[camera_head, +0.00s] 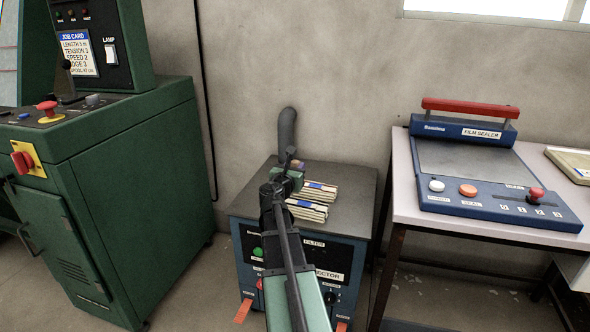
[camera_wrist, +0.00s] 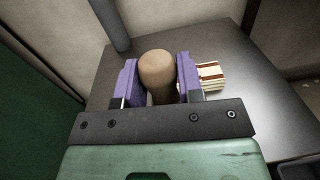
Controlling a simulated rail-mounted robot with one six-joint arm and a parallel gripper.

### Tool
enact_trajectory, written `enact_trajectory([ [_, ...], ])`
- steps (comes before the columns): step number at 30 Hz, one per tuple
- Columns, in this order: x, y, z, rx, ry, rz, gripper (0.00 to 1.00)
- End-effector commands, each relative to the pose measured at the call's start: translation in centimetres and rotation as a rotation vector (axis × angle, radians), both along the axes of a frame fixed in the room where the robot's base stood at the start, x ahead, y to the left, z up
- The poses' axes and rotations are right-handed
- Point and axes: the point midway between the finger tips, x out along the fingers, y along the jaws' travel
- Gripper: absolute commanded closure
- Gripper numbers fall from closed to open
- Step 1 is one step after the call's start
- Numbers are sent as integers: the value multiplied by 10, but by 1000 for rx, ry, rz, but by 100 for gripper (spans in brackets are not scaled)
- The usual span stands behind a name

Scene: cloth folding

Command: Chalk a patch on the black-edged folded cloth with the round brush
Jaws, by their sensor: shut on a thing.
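My gripper (camera_head: 288,182) is over the dark top of the blue cabinet. In the wrist view its two purple pads (camera_wrist: 159,80) are closed on a tan, round-ended handle (camera_wrist: 158,70), which I take to be the round brush. Its bristles are hidden. Folded cloths (camera_head: 321,190) with blue and reddish bands lie just right of the gripper, and another folded cloth (camera_head: 307,210) lies nearer the front. In the wrist view a cream cloth stack with red-brown bands (camera_wrist: 211,76) shows right of the right pad. I cannot tell which cloth is black-edged.
The blue cabinet (camera_head: 345,262) has a dark top (camera_head: 355,190), bare at the right. A grey hose (camera_head: 287,130) rises behind the gripper. A green machine (camera_head: 130,170) stands left. A film sealer (camera_head: 480,165) sits on a pale table (camera_head: 403,190) at right.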

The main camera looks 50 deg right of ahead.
Motion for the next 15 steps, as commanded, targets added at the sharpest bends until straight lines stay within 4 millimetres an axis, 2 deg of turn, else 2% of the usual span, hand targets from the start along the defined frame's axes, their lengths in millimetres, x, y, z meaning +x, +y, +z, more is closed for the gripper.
enact_trajectory([
  [1,0,0,10,0,0,0,89],
  [11,0,0,9,0,0,0,89],
  [15,0,0,26,0,0,0,89],
])
